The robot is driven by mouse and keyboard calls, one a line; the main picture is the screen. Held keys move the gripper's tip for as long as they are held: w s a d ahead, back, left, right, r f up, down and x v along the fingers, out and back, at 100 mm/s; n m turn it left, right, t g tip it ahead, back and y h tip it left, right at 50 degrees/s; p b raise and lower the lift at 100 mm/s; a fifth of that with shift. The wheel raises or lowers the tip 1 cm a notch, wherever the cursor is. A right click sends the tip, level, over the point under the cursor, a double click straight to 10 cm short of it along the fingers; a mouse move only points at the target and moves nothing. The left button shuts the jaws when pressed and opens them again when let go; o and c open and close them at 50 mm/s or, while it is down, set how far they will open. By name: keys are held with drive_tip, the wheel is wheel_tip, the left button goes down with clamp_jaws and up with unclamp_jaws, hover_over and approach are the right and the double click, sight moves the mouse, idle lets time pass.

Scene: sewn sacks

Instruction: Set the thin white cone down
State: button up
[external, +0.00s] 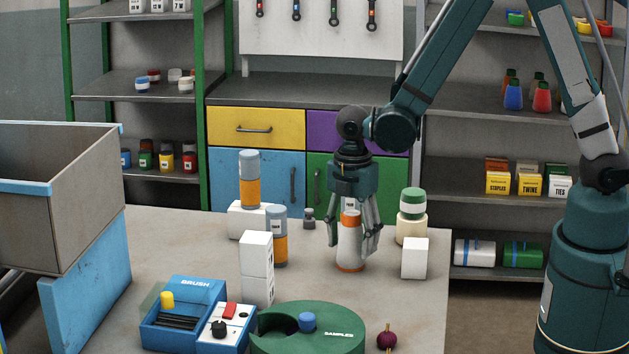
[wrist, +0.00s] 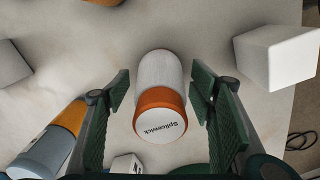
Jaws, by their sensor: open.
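Grey-and-orange cylinders (external: 276,235) and a white block stack (external: 257,268) stand to the left. A green-and-white stack (external: 411,215) and a white block (external: 414,258) stand close at right.

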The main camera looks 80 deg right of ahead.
sight(352, 213)
drive_tip(key=shift+r, duration=0.15)
drive_tip(key=shift+r, duration=5.9)
drive_tip(key=shift+r, duration=0.1)
drive_tip(key=shift+s+r+m, duration=0.3)
drive_tip(key=shift+s+r, duration=0.05)
drive_tip(key=shift+r, duration=0.15)
drive_tip(key=s+a+r+m+t, duration=0.1)
drive_tip(key=s+r+m+t, duration=0.2)
drive_tip(key=s+r+m, duration=0.3)
drive_tip(key=s+a+r+m+t, duration=0.1)
drive_tip(key=s+r+m+t, duration=0.3)
drive_tip(key=s+r+m, duration=0.3)
drive_tip(key=shift+s+r, duration=1.5)
drive_tip(key=shift+s, duration=2.25)
drive_tip(key=shift+o, duration=0.4)
